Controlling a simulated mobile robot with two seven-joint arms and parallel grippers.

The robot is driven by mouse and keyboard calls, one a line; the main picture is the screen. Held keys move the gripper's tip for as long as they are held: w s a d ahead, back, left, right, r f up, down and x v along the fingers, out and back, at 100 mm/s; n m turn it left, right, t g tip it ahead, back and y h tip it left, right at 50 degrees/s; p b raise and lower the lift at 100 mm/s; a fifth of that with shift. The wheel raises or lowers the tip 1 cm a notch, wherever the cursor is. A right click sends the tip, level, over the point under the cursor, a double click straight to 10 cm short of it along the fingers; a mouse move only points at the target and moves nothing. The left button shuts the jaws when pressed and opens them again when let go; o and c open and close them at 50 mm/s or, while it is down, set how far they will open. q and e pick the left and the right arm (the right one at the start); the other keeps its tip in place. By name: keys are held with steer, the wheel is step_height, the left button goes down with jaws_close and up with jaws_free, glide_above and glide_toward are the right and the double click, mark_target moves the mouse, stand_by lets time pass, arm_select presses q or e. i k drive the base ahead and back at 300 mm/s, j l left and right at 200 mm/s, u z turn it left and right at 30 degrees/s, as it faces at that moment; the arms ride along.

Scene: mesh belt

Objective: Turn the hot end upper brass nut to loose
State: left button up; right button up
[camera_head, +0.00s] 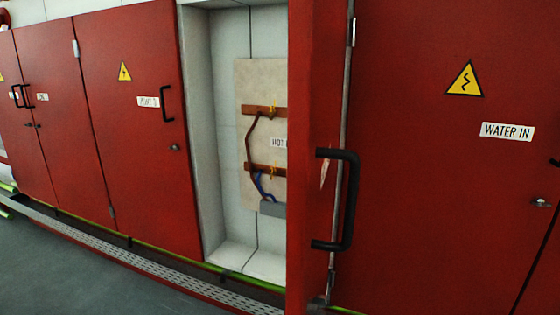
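The upper brass nut (273,110) sits on the upper copper bar (256,111) inside the open cabinet, in the middle of the head view. A lower brass nut (271,172) sits on the lower copper bar (258,170). Both bars are on a beige panel (246,85). A white label (279,142) between them starts with "HOT"; the rest is hidden behind the open door's edge. A dark red cable (248,145) runs from the upper bar towards the lower one. The nuts are small, so how tight they are cannot be told. Neither of my grippers is in view.
An open red door (316,70) with a black handle (349,200) stands right of the opening and covers the panel's right side. Closed red cabinets flank it, one labelled "WATER IN" (507,132). A perforated floor channel (130,257) runs in front. Grey floor (60,280) at lower left is clear.

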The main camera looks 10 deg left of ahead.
mark_target(272, 111)
steer(key=k+j, duration=0.5)
steer(key=j, duration=0.2)
steer(key=i+j+u, duration=0.15)
steer(key=j+u, duration=0.3)
steer(key=i+j+u, duration=0.2)
steer(key=u, duration=0.25)
steer(key=i+j+u, duration=0.6)
steer(key=i, duration=0.2)
steer(key=i+l+z, duration=0.1)
steer(key=z, duration=0.35)
steer(key=i+z, duration=0.4)
steer(key=i+j+z, duration=0.1)
steer(key=z, duration=0.35)
steer(key=i, duration=0.05)
